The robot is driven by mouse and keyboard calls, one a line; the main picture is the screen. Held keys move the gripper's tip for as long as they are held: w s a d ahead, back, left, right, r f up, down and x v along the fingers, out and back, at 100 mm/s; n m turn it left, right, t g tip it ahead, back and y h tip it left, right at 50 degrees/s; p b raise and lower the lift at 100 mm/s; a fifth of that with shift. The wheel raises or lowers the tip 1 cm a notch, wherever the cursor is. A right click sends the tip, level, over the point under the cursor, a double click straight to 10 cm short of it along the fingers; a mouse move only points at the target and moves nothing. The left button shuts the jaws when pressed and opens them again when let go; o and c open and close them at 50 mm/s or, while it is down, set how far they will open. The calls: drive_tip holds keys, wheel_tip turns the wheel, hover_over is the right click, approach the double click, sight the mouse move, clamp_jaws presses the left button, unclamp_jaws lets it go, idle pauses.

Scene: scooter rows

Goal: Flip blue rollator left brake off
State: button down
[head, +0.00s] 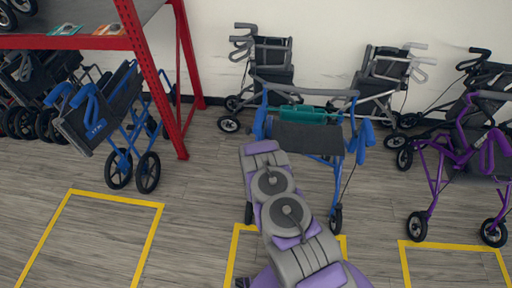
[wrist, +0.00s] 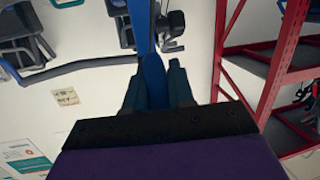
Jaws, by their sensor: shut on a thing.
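The blue rollator (head: 310,138) stands in the middle of the head view, with a dark seat and backrest bar. Its right blue brake lever (head: 366,135) hangs in plain sight. Its picture-left blue lever (head: 260,122) is partly covered by my arm. In the wrist view my gripper (wrist: 154,74) has dark teal fingers on both sides of a blue lever (wrist: 154,85), shut on it. The lever points along the fingers. The fingertips are hidden behind my arm in the head view, and the brake's exact setting cannot be told.
A second blue rollator (head: 105,120) stands at left beside a red rack (head: 160,85). A purple rollator (head: 460,160) stands at right. Grey rollators (head: 270,60) line the white wall. Yellow floor outlines (head: 155,235) mark bare wood floor in front.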

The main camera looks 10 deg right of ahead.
drive_tip(key=shift+s+a+r+g+p, duration=0.1)
drive_tip(key=shift+s+r+g+p, duration=0.2)
drive_tip(key=shift+r, duration=0.35)
drive_tip(key=shift+s+a+r+g+p, duration=0.1)
drive_tip(key=shift+r+g+p, duration=0.2)
drive_tip(key=shift+r+p, duration=0.25)
drive_tip(key=shift+r+g, duration=0.3)
drive_tip(key=shift+r, duration=0.2)
drive_tip(key=shift+s+a+r+g+y+p, duration=0.15)
drive_tip(key=shift+s+r+g+y+p, duration=0.2)
drive_tip(key=shift+p, duration=0.25)
drive_tip(key=c, duration=1.1)
unclamp_jaws()
drive_tip(key=shift+o, duration=0.2)
drive_tip(key=shift+s, duration=0.1)
drive_tip(key=p+v, duration=0.2)
drive_tip(key=v, duration=1.5)
drive_tip(key=shift+r, duration=0.15)
drive_tip(key=shift+a, duration=0.15)
